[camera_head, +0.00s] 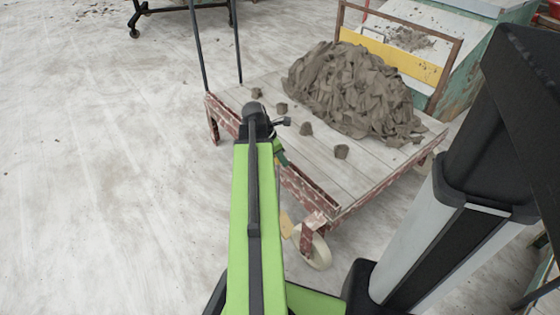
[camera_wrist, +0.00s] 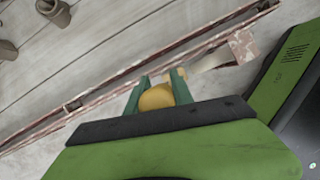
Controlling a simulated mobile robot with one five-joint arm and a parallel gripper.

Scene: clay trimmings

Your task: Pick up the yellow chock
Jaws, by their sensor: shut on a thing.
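My gripper (camera_wrist: 160,86) shows two green fingers in the wrist view, shut on a yellow chock (camera_wrist: 157,98) with a rounded outline. The fingers hide its sides. In the head view my gripper (camera_head: 281,156) is at the near edge of the cart, and the chock in it cannot be made out. A second yellow piece (camera_head: 286,224) shows at the cart's near wheel, partly behind my arm. In the wrist view a bit of yellow (camera_wrist: 177,74) shows past the right finger near the wheel; I cannot tell whether it is that piece.
The low cart (camera_head: 345,183) has a worn red frame and a pale caster wheel (camera_head: 318,252). A grey clay heap (camera_head: 352,90) and several small clay lumps lie on its deck. A green bin (camera_head: 475,75) stands behind it. The floor (camera_head: 100,170) at the left is clear.

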